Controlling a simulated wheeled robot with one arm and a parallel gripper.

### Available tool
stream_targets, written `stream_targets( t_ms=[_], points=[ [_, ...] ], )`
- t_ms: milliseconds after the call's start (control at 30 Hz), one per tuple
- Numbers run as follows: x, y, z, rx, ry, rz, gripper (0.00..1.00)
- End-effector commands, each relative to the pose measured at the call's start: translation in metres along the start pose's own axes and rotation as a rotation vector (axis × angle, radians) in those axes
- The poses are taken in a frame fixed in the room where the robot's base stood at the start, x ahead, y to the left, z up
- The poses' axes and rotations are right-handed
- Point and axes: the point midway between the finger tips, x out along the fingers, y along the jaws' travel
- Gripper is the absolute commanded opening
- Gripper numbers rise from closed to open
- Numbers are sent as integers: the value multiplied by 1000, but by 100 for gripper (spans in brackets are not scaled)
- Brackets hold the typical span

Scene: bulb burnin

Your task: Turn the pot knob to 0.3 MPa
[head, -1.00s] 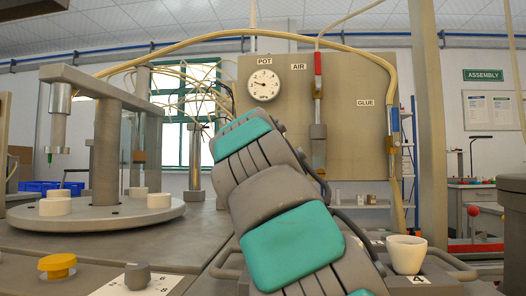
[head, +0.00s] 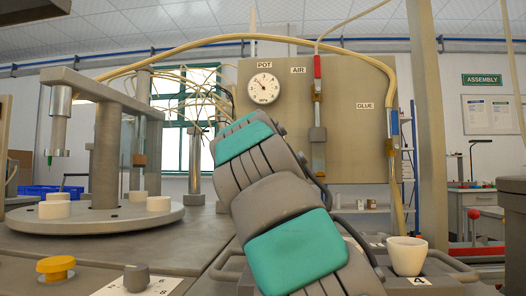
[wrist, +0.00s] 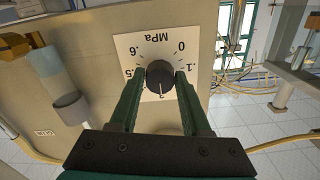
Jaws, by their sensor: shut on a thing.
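The pot knob (wrist: 160,72) is a dark round knob on a white square dial plate (wrist: 124,44) marked in MPa, upside down in the wrist view. My gripper (wrist: 160,78) is shut on the knob, one green finger on each side. The 0, .1, .5 and .6 marks show; the fingers hide others. A mark at the bottom, just beyond the knob, is partly readable and looks like 3. The knob's own pointer is hard to make out. The POT gauge (head: 263,88) is round and white; its needle points up and left. My arm hides the knob and gripper in the head view.
A grey panel (head: 350,120) carries the gauge, air line and glue line. A white cup (head: 407,255) stands right.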

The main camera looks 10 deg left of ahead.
Motion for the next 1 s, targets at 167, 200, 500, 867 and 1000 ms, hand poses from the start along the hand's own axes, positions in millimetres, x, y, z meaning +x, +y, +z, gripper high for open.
stream_targets(
  t_ms=[167,200,500,867,1000],
  points=[
    [0,0,0,0,0,-1,64],
    [0,0,0,0,0,-1,69],
    [0,0,0,-1,0,0,76],
    [-19,0,0,-2,1,1,76],
    [-32,0,1,-2,-1,2,76]
  ],
)
